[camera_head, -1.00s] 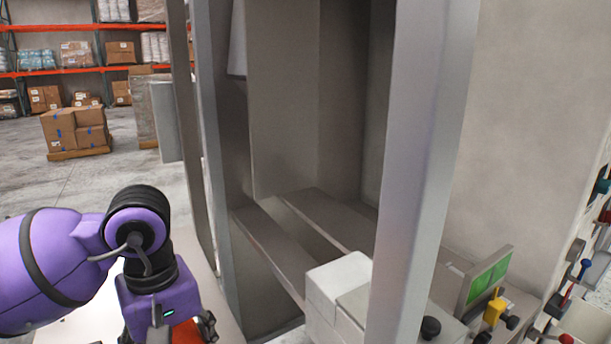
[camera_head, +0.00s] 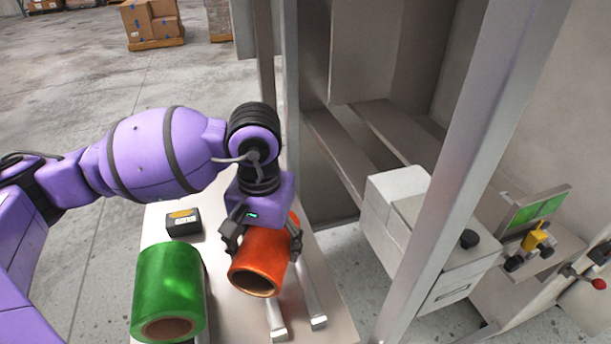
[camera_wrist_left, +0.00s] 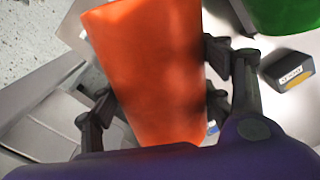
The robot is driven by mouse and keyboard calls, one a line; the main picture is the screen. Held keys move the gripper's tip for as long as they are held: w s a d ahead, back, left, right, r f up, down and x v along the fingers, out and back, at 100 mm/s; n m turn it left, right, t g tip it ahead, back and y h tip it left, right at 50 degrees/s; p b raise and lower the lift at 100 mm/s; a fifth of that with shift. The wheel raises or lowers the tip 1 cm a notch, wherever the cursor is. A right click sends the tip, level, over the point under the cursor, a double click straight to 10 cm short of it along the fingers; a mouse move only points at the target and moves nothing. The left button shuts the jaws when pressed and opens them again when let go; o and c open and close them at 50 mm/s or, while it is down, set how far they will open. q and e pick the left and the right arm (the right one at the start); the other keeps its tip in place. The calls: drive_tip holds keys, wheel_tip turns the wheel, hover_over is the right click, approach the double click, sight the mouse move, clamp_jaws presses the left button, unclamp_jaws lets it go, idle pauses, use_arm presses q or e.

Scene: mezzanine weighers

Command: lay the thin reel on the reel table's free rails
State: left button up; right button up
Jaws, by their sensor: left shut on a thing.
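The thin reel is an orange roll (camera_head: 262,262) with a brown hollow core, and it also fills the middle of the left wrist view (camera_wrist_left: 150,70). My left gripper (camera_head: 262,238) is shut on it, one finger on each side. The reel is over the rails (camera_head: 312,302) of the pale reel table (camera_head: 225,325); I cannot tell whether it touches them. A thicker green reel (camera_head: 168,290) lies on the table to the left, apart from the orange one. My right gripper is not in view.
A small black box with a yellow label (camera_head: 183,222) sits on the table behind the green reel. A grey metal frame post (camera_head: 455,180) and a white machine box (camera_head: 400,205) stand close on the right. Open floor lies at the left.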

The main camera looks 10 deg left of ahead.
use_arm(q)
drive_tip(key=shift+n+y, duration=0.5)
drive_tip(key=f, duration=0.1)
drive_tip(key=d+f+b, duration=0.1)
drive_tip(key=f, duration=0.2)
drive_tip(key=shift+w+d+b, duration=0.35)
drive_tip(key=shift+w, duration=0.05)
drive_tip(key=shift+w+d+f+b, duration=0.15)
drive_tip(key=shift+d+f+b, duration=0.15)
drive_tip(key=shift+f, duration=0.4)
drive_tip(key=shift+w+d+f+n+y, duration=0.1)
drive_tip(key=shift+f+n+y, duration=0.15)
drive_tip(key=shift+n+y, duration=0.05)
drive_tip(key=shift+f, duration=0.1)
drive_tip(key=o, duration=1.5)
